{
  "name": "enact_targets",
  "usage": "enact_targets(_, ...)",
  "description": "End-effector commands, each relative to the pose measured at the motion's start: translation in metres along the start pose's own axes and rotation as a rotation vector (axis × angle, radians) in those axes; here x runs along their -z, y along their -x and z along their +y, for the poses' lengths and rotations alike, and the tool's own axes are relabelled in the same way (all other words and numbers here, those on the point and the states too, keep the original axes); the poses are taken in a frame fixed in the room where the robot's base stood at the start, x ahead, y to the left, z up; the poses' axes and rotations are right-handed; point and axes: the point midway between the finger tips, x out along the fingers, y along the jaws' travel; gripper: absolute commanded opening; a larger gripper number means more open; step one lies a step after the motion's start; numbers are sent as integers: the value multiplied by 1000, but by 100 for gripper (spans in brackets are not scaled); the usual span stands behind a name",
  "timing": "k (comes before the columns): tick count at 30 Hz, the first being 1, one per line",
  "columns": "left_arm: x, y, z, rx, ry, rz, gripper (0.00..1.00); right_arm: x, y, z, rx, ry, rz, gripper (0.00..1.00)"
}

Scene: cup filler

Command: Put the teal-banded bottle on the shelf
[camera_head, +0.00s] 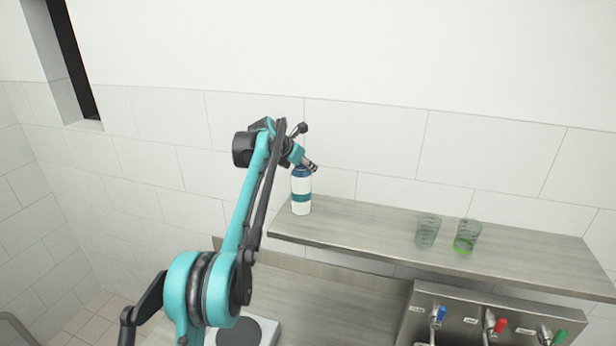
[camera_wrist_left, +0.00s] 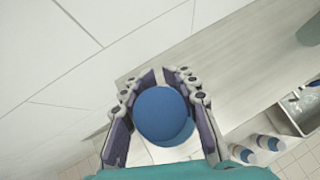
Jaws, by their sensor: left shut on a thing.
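The teal-banded bottle (camera_head: 301,203) is white with a teal band and a blue top. It is upright at the left end of the wooden shelf (camera_head: 360,229); I cannot tell whether its base touches the shelf. My left gripper (camera_head: 303,168) is shut on the bottle near its top, reaching in from above. In the left wrist view, the round blue cap (camera_wrist_left: 162,113) sits between the two fingers (camera_wrist_left: 160,110), and most of the bottle's body is hidden below it. My right gripper is not in view.
Two glasses (camera_head: 428,230) (camera_head: 466,237) stand further right on the shelf, which is clear between them and the bottle. A tiled wall (camera_head: 390,150) is close behind. Below are a metal dispenser (camera_head: 465,318) with coloured taps and a counter (camera_head: 330,300). Two bottles (camera_wrist_left: 270,143) (camera_wrist_left: 243,154) show low right in the wrist view.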

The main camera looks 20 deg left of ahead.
Motion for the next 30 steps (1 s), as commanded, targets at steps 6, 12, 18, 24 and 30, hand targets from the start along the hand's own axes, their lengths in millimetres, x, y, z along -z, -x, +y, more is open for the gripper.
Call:
enact_targets(6,21,-20,0,0,0,-1,0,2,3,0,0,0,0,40)
enact_targets(12,26,-26,0,0,0,-1,0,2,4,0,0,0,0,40)
enact_targets(18,27,-26,0,0,0,0,0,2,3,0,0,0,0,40)
enact_targets(24,28,-27,0,0,0,0,51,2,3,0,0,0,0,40)
enact_targets(30,28,-27,0,0,0,0,51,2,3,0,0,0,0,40)
